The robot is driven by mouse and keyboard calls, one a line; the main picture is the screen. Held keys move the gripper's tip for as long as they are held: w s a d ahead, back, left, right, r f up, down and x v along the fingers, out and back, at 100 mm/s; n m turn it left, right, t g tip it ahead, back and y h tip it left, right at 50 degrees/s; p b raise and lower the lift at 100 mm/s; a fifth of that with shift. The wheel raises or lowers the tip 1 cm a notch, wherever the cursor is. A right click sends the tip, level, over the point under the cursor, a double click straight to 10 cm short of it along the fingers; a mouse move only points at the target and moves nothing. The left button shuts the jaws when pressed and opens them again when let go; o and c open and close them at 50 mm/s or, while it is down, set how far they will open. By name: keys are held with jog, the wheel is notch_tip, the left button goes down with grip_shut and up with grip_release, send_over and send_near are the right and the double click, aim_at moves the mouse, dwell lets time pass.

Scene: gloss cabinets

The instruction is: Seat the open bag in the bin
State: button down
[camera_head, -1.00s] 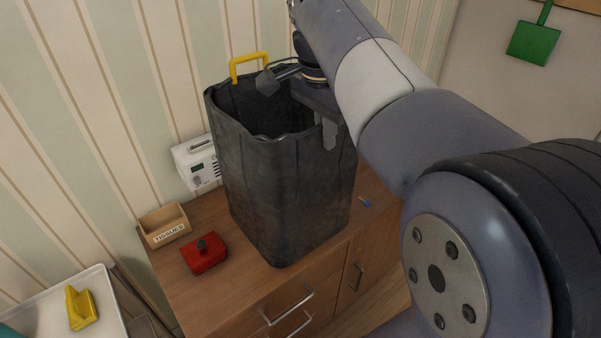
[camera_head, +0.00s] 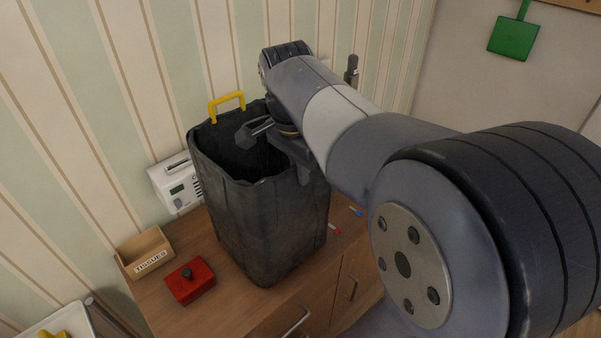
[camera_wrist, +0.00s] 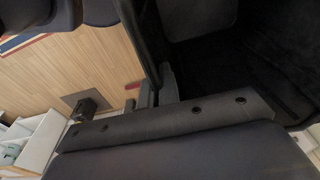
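A crinkled dark grey bag (camera_head: 258,228) with a wavy open mouth stands upright on the wooden cabinet top. A yellow handle (camera_head: 227,102) rises at its back rim. The bin's own wall cannot be told apart from the bag around it. My gripper (camera_head: 286,146) is at the right side of the mouth, with one part over the opening and a grey finger down the outside. In the wrist view, my gripper's fingers (camera_wrist: 159,90) lie close on both sides of the bag's rim (camera_wrist: 143,45) and appear shut on it. The dark inside fills the upper right there.
Blue (camera_head: 356,211) and red (camera_head: 334,229) small items lie to the right. A green paddle (camera_head: 513,38) hangs at upper right.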

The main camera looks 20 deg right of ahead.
jog(key=shift+f, duration=0.35)
jog(key=shift+f, duration=0.15)
jog(key=c, duration=1.7)
grip_release()
